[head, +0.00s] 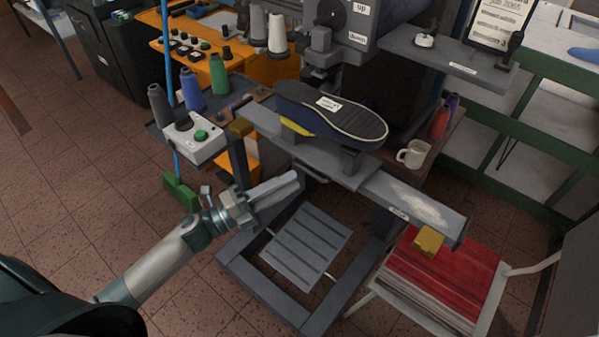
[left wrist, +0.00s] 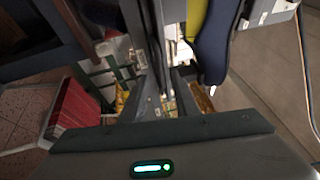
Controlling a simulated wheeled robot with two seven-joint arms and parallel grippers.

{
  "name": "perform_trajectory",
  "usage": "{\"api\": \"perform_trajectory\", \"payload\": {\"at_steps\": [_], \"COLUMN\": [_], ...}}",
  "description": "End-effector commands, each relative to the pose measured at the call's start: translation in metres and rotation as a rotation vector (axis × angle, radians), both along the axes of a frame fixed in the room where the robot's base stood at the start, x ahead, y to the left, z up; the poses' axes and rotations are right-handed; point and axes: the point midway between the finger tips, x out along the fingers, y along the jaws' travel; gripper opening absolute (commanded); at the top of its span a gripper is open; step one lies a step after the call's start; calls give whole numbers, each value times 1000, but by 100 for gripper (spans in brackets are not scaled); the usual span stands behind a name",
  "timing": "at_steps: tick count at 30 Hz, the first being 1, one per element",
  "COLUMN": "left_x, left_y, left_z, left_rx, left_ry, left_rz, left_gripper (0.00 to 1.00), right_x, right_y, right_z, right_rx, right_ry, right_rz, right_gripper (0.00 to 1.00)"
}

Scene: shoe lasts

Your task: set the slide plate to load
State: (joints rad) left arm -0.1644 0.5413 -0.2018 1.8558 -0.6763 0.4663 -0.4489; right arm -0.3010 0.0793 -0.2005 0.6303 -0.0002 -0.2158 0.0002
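The slide plate is a long grey bar (head: 402,201) that runs across the front of the machine, from back left to front right. Its right end sticks out past the bench, with a worn pale patch on top and a yellow block (head: 428,241) beneath. A dark shoe (head: 335,112), sole up with a white label, rests over the plate's middle below the machine head. My left gripper (head: 298,182) is in front of and below the plate, apart from it, with nothing seen held. Its fingers look close together; any gap is unclear. My right gripper is out of view.
A white control box (head: 195,138) with a green button stands left of the plate, by several thread cones. A mug (head: 413,154) stands behind the plate. A chair with red cloth (head: 440,278) is below its right end. A slatted treadle (head: 307,248) lies below.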

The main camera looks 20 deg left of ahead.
Motion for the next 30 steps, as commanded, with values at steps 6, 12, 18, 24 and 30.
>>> {"api": "perform_trajectory", "payload": {"at_steps": [6,12,18,24,30], "left_x": [21,28,28,28,28], "left_y": [-19,-26,-27,-26,-26], "left_z": [7,7,6,7,6], "left_rx": [0,1,1,1,1], "left_ry": [-1,1,1,1,1], "left_rz": [-1,-1,-1,-1,-1], "left_gripper": [28,28,28,2,0], "right_x": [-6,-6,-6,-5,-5], "right_y": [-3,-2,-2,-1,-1], "right_z": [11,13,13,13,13], "right_rx": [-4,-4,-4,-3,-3], "right_ry": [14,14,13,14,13], "right_rz": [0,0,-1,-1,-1], "right_gripper": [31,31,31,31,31]}}
